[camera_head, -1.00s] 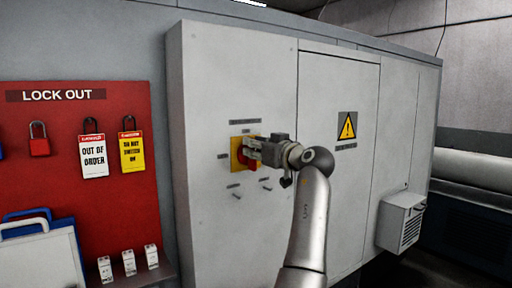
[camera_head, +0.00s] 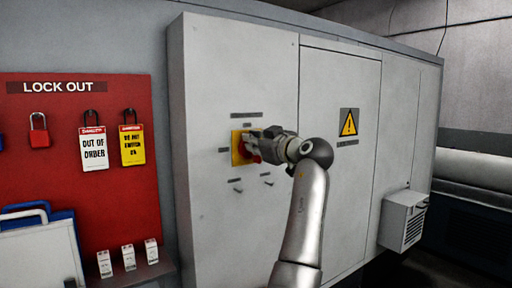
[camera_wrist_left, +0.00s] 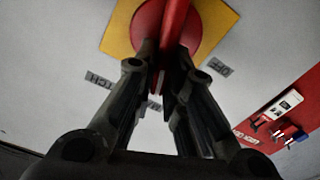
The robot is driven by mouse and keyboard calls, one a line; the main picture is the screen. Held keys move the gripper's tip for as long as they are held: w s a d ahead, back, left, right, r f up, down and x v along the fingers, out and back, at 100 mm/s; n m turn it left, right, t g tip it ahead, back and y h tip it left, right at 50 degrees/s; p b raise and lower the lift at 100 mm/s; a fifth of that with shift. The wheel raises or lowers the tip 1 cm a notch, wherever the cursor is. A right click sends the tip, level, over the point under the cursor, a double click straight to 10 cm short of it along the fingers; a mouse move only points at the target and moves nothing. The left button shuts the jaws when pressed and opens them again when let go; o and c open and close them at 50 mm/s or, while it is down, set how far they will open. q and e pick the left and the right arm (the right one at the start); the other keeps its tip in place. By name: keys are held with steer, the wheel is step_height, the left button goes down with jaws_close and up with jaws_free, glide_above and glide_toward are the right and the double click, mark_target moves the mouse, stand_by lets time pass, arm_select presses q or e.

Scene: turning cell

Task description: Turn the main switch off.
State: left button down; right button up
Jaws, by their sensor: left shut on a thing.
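The main switch is a red rotary handle on a square yellow plate (camera_head: 236,152), on the front of the grey cabinet. In the head view the handle is mostly hidden behind my left gripper (camera_head: 252,143). In the left wrist view the red handle (camera_wrist_left: 174,22) stands out from a round red base on the yellow plate (camera_wrist_left: 222,20). The fingers of my left gripper (camera_wrist_left: 160,80) are shut on the handle, one on each side. A label reading OFF (camera_wrist_left: 220,67) lies beside the plate. My right gripper is in neither view.
Two small toggles (camera_head: 238,190) sit below the switch. A red lockout board (camera_head: 70,150) with a padlock (camera_head: 39,131) and two tags (camera_head: 94,148) hangs at the left. A vented box (camera_head: 404,220) sticks out at the cabinet's lower right.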

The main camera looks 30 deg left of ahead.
mark_target(242, 149)
arm_select(q)
steer(key=n+b, duration=0.1)
steer(key=n, duration=0.1)
steer(key=s+f+n+b, duration=0.1)
steer(key=n, duration=0.2)
steer(key=n+b, duration=0.1)
steer(key=n, duration=0.1)
steer(key=shift+s+a+f, duration=0.15)
steer(key=shift+a+f, duration=0.05)
steer(key=shift+a, duration=0.05)
steer(key=n+b, duration=0.1)
steer(key=n, duration=0.3)
steer(key=shift+s+f+b, duration=0.15)
steer(key=shift+f+b, duration=0.2)
steer(key=shift+b, duration=0.05)
steer(key=shift+a+f+n+b, duration=0.15)
steer(key=shift+n+b, duration=0.1)
steer(key=shift+n, duration=0.5)
steer(key=shift+d+f+n+b, duration=0.1)
steer(key=shift+f+n+b, duration=0.1)
steer(key=shift+n, duration=0.55)
steer(key=c, duration=1.5)
jaws_free()
steer(key=v, duration=1.2)
